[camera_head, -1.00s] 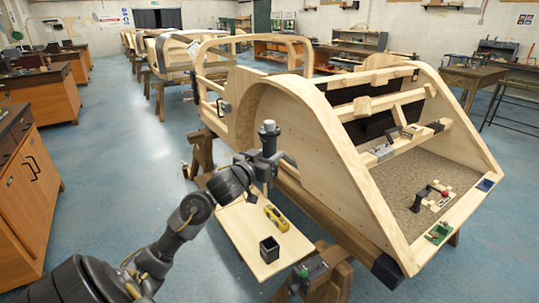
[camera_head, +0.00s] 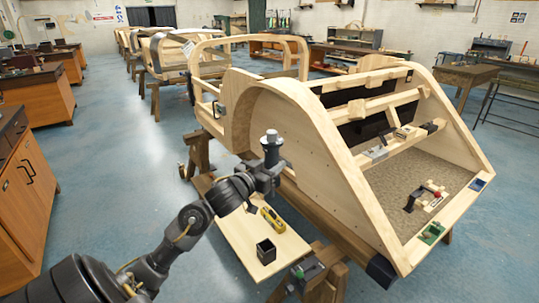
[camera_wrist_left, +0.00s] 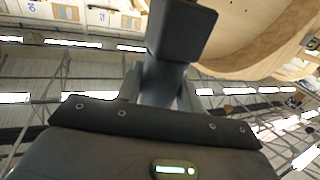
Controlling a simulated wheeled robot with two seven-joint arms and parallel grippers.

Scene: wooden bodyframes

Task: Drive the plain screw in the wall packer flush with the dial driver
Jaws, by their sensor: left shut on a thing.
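My left gripper (camera_head: 271,163) is raised in front of the curved wooden side panel of the nearest bodyframe (camera_head: 300,130). It is shut on a dark grey upright tool with a pale round top (camera_head: 271,138), apparently the dial driver. In the left wrist view a dark grey block-like shape (camera_wrist_left: 183,32) stands in front of the wrist, with pale wood at upper right. A small dark fitting (camera_head: 221,108) sits on the frame's left post. I cannot pick out the wall packer or the plain screw. My right gripper is not in view.
A low wooden board (camera_head: 238,228) below the gripper carries a yellow tool (camera_head: 272,219) and an open black box (camera_head: 265,251). A trestle with a green-topped clamp (camera_head: 306,269) stands at the front. Blue floor (camera_head: 120,170) is free to the left, beside orange cabinets (camera_head: 28,190).

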